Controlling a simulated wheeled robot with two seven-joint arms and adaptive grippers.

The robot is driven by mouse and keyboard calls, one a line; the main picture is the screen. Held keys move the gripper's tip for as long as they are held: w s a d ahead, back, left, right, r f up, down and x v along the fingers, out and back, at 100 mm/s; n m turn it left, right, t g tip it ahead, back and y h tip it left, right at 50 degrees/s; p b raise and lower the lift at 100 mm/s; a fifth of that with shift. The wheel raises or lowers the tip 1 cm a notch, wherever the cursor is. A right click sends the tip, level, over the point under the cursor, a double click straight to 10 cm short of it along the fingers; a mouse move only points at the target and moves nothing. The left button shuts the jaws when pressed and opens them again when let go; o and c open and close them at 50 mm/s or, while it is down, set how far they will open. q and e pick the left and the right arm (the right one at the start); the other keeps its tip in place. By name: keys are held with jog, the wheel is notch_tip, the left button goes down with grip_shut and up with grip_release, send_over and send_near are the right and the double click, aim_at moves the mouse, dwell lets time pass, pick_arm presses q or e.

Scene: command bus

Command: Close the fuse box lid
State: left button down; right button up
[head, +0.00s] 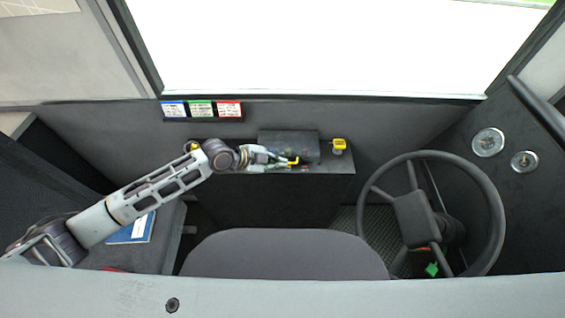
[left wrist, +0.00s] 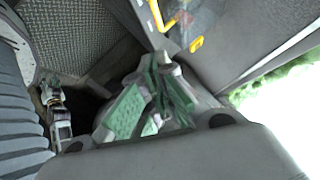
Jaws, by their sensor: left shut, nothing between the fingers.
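A dark grey box (head: 290,139), which looks like the fuse box, sits on the narrow shelf below the windshield. Its upper dark panel looks raised, but I cannot tell the lid's exact angle. My left gripper (head: 286,162) is in front of the box's lower left part, at the shelf, and hides some of it. It is shut and empty; I cannot tell whether it touches the box. The gripper's green-padded fingers (left wrist: 150,98) fill the middle of the left wrist view, where I cannot make out the box. My right gripper is not in view.
A yellow item (head: 338,146) stands on the shelf (head: 345,166) right of the box. The steering wheel (head: 490,190) is at the right, and a seat back (head: 285,252) is in front. A blue booklet (head: 135,230) lies under my left arm. Yellow rails (left wrist: 165,20) show in the wrist view.

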pick_arm(q)
jog(key=shift+v, duration=2.5)
jog(key=shift+s, duration=0.1)
